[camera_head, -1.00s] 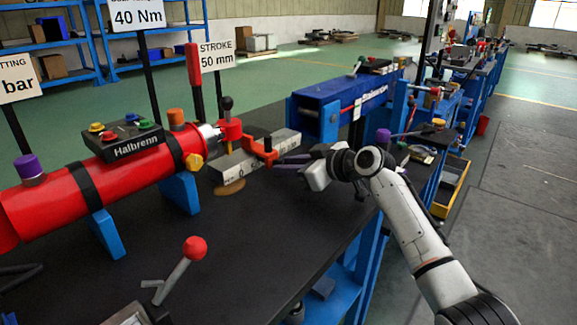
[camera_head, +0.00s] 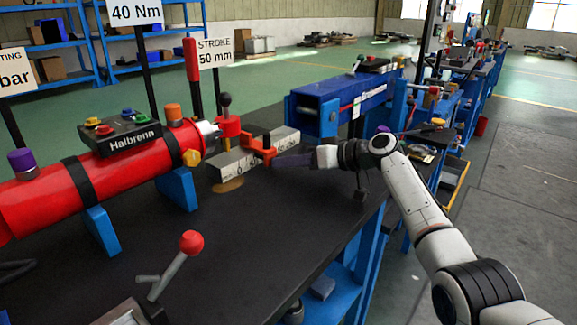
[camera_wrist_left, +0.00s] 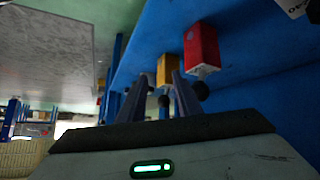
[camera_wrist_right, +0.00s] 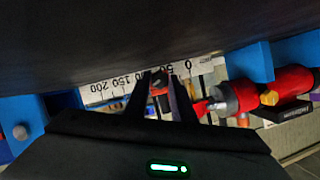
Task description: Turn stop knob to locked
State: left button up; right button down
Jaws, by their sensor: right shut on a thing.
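The red stop (camera_head: 262,151) sits on the pale ruled scale bar (camera_head: 238,164), beside the rod end of the red Halbrenn cylinder (camera_head: 95,168). My right gripper (camera_head: 281,161) reaches it from the right. In the right wrist view, a small dark and red piece, the stop knob (camera_wrist_right: 158,82), lies between the fingertips of my right gripper (camera_wrist_right: 160,76), which are shut on it. The scale's numbers show behind it. The knob's lock marking cannot be read. My left gripper (camera_wrist_left: 158,88) is outside the head view; its fingers stand apart with nothing between them.
A red-balled lever (camera_head: 191,244) stands at the front of the black bench (camera_head: 220,265). A blue unit (camera_head: 340,105) stands behind my right gripper. In the left wrist view, yellow (camera_wrist_left: 167,70) and red (camera_wrist_left: 201,47) blocks are beyond the fingers. The bench's middle is clear.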

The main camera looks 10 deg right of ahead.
jog(key=shift+m, duration=0.3)
dwell(0.4)
jog(key=c, duration=1.5)
grip_release()
